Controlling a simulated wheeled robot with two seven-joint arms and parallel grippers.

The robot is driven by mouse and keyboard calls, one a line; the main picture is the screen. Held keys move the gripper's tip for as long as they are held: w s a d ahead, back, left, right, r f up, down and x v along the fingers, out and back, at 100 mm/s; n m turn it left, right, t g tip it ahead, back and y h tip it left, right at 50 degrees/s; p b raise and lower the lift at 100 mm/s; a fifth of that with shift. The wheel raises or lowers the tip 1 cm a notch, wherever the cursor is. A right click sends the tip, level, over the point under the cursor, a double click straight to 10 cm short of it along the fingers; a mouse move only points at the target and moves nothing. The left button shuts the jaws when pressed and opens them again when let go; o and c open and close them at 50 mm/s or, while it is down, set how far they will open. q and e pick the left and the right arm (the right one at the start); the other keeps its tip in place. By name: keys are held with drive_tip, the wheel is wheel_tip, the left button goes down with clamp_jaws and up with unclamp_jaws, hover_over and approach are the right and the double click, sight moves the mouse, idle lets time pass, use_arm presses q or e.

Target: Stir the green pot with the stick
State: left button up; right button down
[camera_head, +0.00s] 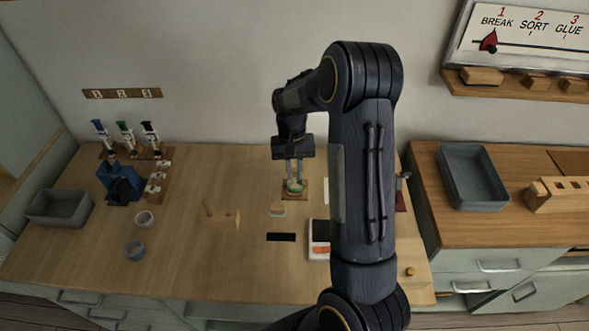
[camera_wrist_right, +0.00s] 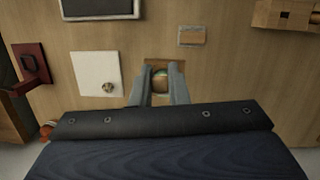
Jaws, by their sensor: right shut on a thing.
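The green pot (camera_head: 296,190) stands on a small wooden square near the back middle of the table. In the right wrist view a bit of the pot (camera_wrist_right: 160,71) shows between my fingertips. My right gripper (camera_head: 294,182) points down directly over the pot, its fingertips close to the rim. In the right wrist view, my right gripper (camera_wrist_right: 160,76) has its fingers close together around a small tan thing, seemingly the top of the stick (camera_wrist_right: 159,83). The stick's length and lower end are hidden. My left gripper is not in view.
A pale block (camera_head: 278,209), a black strip (camera_head: 281,237) and a white device (camera_head: 319,240) lie in front of the pot. A wooden block with a peg (camera_head: 220,216) is left of them. A blue stand (camera_head: 120,184) and grey tray (camera_head: 60,208) are farther left.

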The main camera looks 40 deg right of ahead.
wheel_tip(320, 180, up, 5)
drive_tip(key=p, duration=0.3)
drive_tip(key=shift+p, duration=0.4)
idle(0.4)
